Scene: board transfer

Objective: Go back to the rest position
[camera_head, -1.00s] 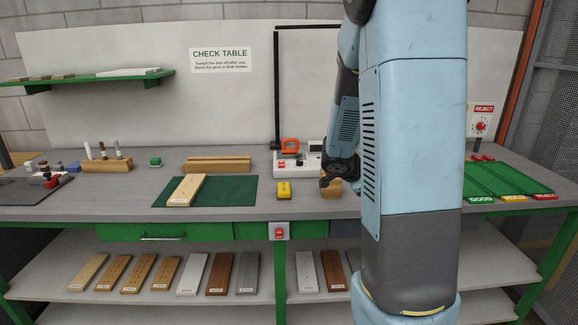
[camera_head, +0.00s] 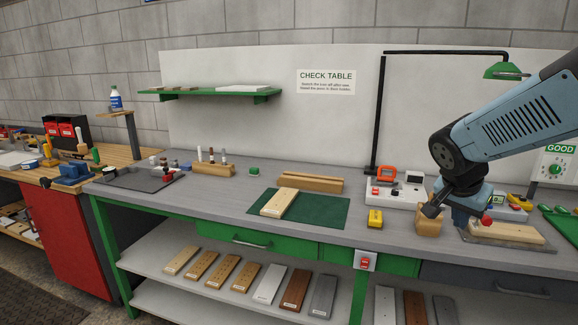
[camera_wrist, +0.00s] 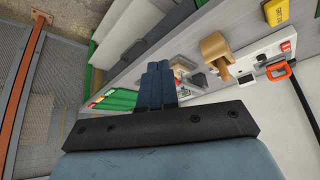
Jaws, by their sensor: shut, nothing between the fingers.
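My gripper (camera_head: 461,222) is at the right in the head view, over the check table (camera_head: 225,208). Its dark fingers point down beside a wooden block (camera_head: 428,226). I cannot tell whether they touch anything. In the wrist view the fingers (camera_wrist: 159,68) are together with nothing between them. My blue arm comes in from the right edge and is bent at the dark joint above the gripper. A pale wooden board (camera_head: 280,204) lies on the green mat (camera_head: 325,214), well left of the gripper. Another pale board (camera_head: 507,233) lies on a grey plate just right of it.
A white device (camera_head: 398,193) with an orange-handled part stands behind the gripper. A yellow box (camera_head: 375,218) is at the table's front. A black lamp post (camera_head: 380,115) rises behind. Boards lie on the lower shelf (camera_head: 165,298).

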